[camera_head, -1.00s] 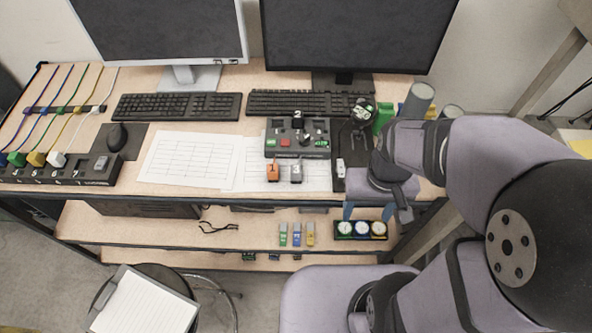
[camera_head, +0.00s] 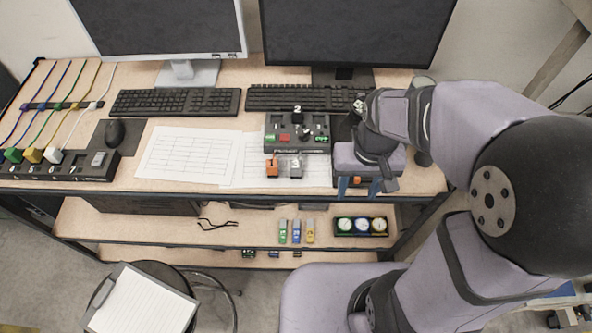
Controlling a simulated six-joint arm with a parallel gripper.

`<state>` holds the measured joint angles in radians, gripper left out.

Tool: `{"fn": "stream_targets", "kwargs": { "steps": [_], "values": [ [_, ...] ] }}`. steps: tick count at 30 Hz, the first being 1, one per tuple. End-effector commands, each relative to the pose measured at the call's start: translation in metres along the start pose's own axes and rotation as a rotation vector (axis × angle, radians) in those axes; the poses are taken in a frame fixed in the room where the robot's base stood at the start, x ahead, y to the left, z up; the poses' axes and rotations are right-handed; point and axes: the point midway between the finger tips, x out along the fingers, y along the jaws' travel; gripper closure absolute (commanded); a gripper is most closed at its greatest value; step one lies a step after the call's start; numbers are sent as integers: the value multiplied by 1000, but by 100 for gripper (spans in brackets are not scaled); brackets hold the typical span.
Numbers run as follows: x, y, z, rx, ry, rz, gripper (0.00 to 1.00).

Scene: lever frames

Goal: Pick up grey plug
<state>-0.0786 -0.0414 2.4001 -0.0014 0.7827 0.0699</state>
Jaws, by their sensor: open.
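The grey plug (camera_head: 296,167), marked 3, sits in front of the black control box (camera_head: 297,133) on the desk, on or by a white sheet. An orange plug (camera_head: 272,168) is just to its left. My gripper (camera_head: 358,187) is right of the grey plug, near the desk's front edge, with its two blue fingers pointing down and spread apart. The fingers are not touching the grey plug. A small orange patch shows between the fingers; I cannot tell what it is. My wrist hides part of the desk behind it.
Two monitors and keyboards (camera_head: 175,102) stand at the back. Printed sheets (camera_head: 190,155) lie left of the box. A black socket strip (camera_head: 60,168) with colored plugs is at far left. The shelf below holds small colored items (camera_head: 296,232) and a gauge panel (camera_head: 360,227).

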Motion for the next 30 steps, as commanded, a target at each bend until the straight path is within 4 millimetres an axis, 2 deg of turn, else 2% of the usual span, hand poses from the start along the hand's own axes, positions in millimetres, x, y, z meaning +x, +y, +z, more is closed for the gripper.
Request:
{"fn": "stream_targets", "kwargs": {
  "steps": [1,6,12,18,24,30],
  "values": [
    [7,-11,-16,-9,0,0,55],
    [11,-54,-65,-14,0,0,55],
    [16,-105,-104,-17,-2,0,55],
    [16,-133,-119,-15,-1,-1,55],
    [17,-136,-120,-13,-2,0,55],
    [31,-135,-120,-13,-4,0,55]
  ]
}}
